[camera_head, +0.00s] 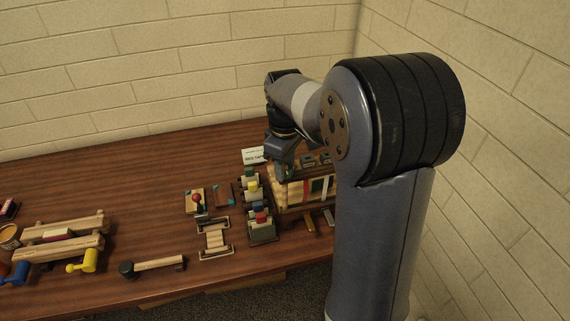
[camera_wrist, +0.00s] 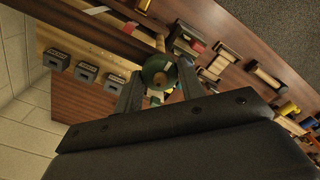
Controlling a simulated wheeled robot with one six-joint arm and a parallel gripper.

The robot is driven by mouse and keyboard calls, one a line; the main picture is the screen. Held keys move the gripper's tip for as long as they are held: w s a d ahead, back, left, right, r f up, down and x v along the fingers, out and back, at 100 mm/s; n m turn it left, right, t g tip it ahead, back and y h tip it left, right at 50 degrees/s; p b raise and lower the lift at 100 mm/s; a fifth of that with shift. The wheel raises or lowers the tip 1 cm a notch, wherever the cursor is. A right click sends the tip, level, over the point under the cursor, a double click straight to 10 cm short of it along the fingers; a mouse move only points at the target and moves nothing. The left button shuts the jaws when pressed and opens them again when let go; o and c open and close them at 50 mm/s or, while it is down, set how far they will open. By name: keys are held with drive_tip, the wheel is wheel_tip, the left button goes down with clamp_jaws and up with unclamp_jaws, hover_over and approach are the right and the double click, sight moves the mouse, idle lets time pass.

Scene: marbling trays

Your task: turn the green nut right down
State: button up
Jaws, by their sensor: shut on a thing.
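In the head view my gripper (camera_head: 283,165) points down at the left end of a wooden frame (camera_head: 290,194), and a bit of green shows below the fingers. How far down the nut sits on its thread cannot be told, as the fingers and arm hide much of it.
A white label card (camera_head: 252,155) stands behind. Small black boxes (camera_wrist: 88,72) line the frame's far side. Coloured knobs on a stand (camera_head: 262,236) are close on the left. A mallet (camera_head: 152,265) lies farther left; the back left table is clear.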

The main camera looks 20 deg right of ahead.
drive_tip(key=o, duration=1)
drive_tip(key=shift+r, duration=0.15)
wheel_tip(320, 180, up, 11)
drive_tip(key=shift+f+b, duration=0.15)
drive_tip(key=shift+b, duration=0.45)
wheel_tip(320, 180, down, 11)
drive_tip(key=shift+r+p, duration=0.2)
drive_tip(key=shift+p, duration=0.4)
drive_tip(key=shift+f, duration=0.2)
